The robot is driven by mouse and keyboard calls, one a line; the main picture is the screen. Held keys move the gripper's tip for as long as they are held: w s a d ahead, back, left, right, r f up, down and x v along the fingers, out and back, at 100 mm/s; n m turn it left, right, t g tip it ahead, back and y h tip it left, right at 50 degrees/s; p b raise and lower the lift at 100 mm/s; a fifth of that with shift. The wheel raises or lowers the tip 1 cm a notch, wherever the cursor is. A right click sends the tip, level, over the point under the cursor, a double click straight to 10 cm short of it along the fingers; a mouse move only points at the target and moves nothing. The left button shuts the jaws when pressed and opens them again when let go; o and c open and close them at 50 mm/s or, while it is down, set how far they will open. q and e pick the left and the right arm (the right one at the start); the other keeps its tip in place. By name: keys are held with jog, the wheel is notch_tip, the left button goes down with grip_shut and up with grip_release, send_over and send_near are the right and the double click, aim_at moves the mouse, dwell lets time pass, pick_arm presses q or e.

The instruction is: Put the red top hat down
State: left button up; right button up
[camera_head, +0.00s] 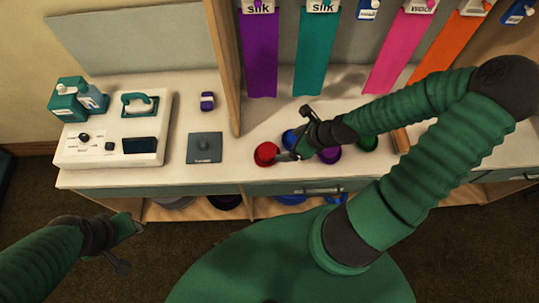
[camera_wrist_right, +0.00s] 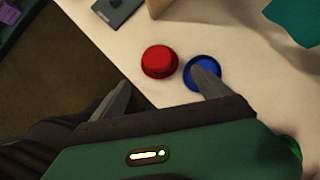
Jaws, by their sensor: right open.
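The red top hat (camera_head: 266,153) stands on the pale counter near its front edge. It also shows in the right wrist view (camera_wrist_right: 159,60), beyond and between my finger tips. My right gripper (camera_head: 293,136) is open and beside the hat on its right, with nothing between its fingers. In the right wrist view, one finger of this gripper (camera_wrist_right: 161,91) overlaps the blue hat (camera_wrist_right: 203,69). The hat's underside is hidden. My left gripper (camera_head: 128,246) is at the lower left, in front of the counter, with its fingers apart and empty.
A purple hat (camera_head: 328,154) and a green hat (camera_head: 368,142) stand right of the red one. A dark square plate (camera_head: 205,147) and a white panel with controls (camera_head: 75,151) lie to the left. A wooden divider (camera_head: 229,75) rises behind. Coloured ribbons hang at the back.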

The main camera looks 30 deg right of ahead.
aim_at(268, 150)
jog(key=x, duration=0.2)
jog(key=a+b+x, duration=0.1)
jog(key=x, duration=0.2)
jog(key=b+x, duration=0.1)
jog(key=x, duration=0.2)
jog(key=shift+a, duration=0.35)
jog(key=shift+w+a+f, duration=0.15)
jog(key=shift+w+f, duration=0.05)
jog(key=shift+f, duration=0.05)
jog(key=x, duration=0.2)
jog(key=d+x, duration=0.1)
jog(key=x, duration=0.2)
jog(key=shift+w+d, duration=0.15)
jog(key=shift+w+d+f, duration=0.1)
jog(key=shift+w+f, duration=0.05)
jog(key=shift+f, duration=0.05)
jog(key=shift+a+r, duration=0.2)
jog(key=shift+a, duration=0.15)
jog(key=c, duration=1)
jog(key=shift+d, duration=0.1)
jog(key=c, duration=0.5)
pick_arm(q)
jog(key=f, duration=0.2)
jog(key=a+f, duration=0.1)
jog(key=f, duration=0.1)
jog(key=shift+s+f, duration=0.1)
jog(key=shift+f, duration=0.05)
pick_arm(e)
jog(key=shift+c, duration=0.2)
